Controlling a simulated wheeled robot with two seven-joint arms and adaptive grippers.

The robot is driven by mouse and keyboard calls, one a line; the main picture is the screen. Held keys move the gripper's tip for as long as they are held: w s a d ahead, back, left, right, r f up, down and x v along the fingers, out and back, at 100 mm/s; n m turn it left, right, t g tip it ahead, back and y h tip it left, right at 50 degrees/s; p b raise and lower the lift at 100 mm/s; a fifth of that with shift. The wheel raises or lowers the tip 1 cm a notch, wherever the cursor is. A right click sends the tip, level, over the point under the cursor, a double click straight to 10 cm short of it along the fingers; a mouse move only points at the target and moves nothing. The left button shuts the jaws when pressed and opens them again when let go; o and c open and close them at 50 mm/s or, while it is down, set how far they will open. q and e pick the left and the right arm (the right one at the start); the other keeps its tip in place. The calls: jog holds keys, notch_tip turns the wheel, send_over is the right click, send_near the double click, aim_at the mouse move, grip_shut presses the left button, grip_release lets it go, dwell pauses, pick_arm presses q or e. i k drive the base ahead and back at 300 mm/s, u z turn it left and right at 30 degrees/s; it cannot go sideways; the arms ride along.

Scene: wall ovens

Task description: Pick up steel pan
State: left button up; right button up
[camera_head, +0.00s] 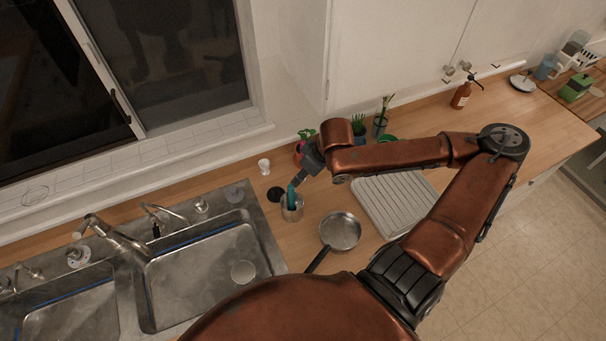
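The steel pan (341,231) sits upright on the wooden counter, right of the sink, with its dark handle pointing down and left. The lower end of the handle runs close to my own body in the picture. My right gripper (300,179) is above the counter, up and left of the pan and apart from it. It is small and dark here, and I cannot make out whether its fingers are open or shut. My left gripper is not in view.
A metal cup (292,213) with a teal item stands just below the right gripper. A ribbed drainboard (396,202) lies right of the pan, partly under my arm. Potted plants stand behind.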

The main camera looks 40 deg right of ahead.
aim_at(340, 232)
jog(key=k, duration=2)
